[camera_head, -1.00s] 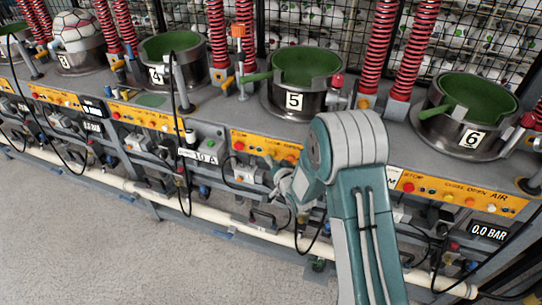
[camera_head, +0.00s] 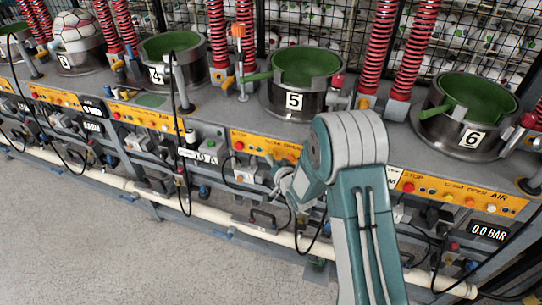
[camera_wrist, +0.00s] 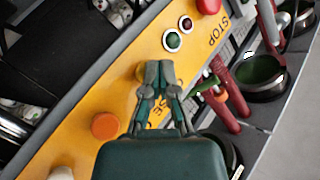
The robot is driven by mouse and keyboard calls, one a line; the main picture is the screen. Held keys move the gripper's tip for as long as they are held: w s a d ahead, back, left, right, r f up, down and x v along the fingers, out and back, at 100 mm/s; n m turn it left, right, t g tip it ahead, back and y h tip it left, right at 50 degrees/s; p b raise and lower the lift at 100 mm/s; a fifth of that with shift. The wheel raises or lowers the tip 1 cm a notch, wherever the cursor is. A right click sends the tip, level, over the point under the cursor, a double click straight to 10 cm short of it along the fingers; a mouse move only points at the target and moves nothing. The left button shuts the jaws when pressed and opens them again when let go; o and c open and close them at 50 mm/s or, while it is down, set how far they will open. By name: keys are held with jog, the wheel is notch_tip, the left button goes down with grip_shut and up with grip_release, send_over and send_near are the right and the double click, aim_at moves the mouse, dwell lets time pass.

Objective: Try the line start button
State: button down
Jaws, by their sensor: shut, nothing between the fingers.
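The wrist view shows a yellow control panel (camera_wrist: 75,120) with printed words, "STOP" among them. My gripper (camera_wrist: 158,68) is shut and empty, its fingertips over the panel. A yellow button (camera_wrist: 140,72) is partly hidden behind them; I cannot tell whether they touch it. A red button (camera_wrist: 208,4), a small red lamp (camera_wrist: 185,23) and a green lamp (camera_wrist: 172,41) lie beyond the fingertips. An orange button (camera_wrist: 104,126) lies to the lower left. No label reading line start is legible. In the head view my arm hides part of the yellow panel (camera_head: 250,143) below station 5.
Numbered presses with green bowls stand along the bench, including press 5 (camera_head: 294,102) and press 6 (camera_head: 472,139). Red springs (camera_head: 410,50) rise behind them. Cables and a white pipe (camera_head: 110,180) run along the front. The grey floor (camera_head: 80,250) in front is clear.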

jog(key=shift+s+a, duration=0.25)
jog(key=shift+s, duration=0.45)
jog(key=s, duration=0.1)
jog(key=s+a, duration=0.1)
jog(key=s, duration=0.2)
jog(key=shift+s+a, duration=0.35)
dwell(0.6)
